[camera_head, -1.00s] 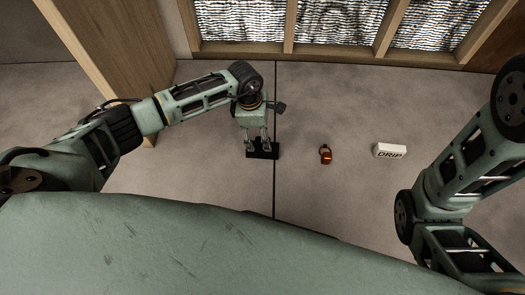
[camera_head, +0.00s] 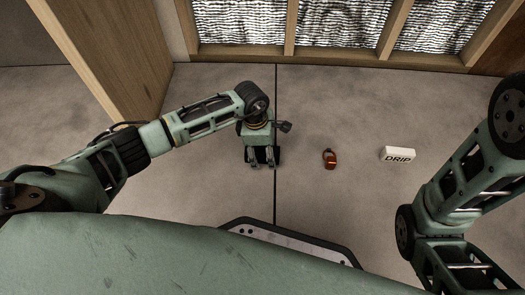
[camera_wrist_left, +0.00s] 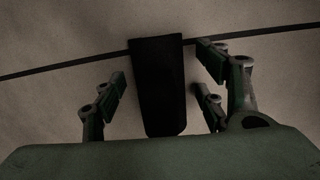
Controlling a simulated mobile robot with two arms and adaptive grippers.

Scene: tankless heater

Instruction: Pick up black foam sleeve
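The black foam sleeve (camera_wrist_left: 158,85) lies on the floor as a dark, upright-looking block between my left fingers in the left wrist view. In the head view it (camera_head: 265,153) shows only as dark patches behind and beside the gripper. My left gripper (camera_head: 262,163) points down over it. In the wrist view the left gripper (camera_wrist_left: 163,80) is open, with a finger on each side of the sleeve and a visible gap on both sides. My right arm shows at the right of the head view, but its gripper is out of the picture.
An orange-red item with a dark top (camera_head: 329,160) and a white box marked DRIP (camera_head: 398,154) are on the floor to the right. A wooden post (camera_head: 125,55) stands at the left and a framed wall (camera_head: 340,25) at the back. Open floor lies between.

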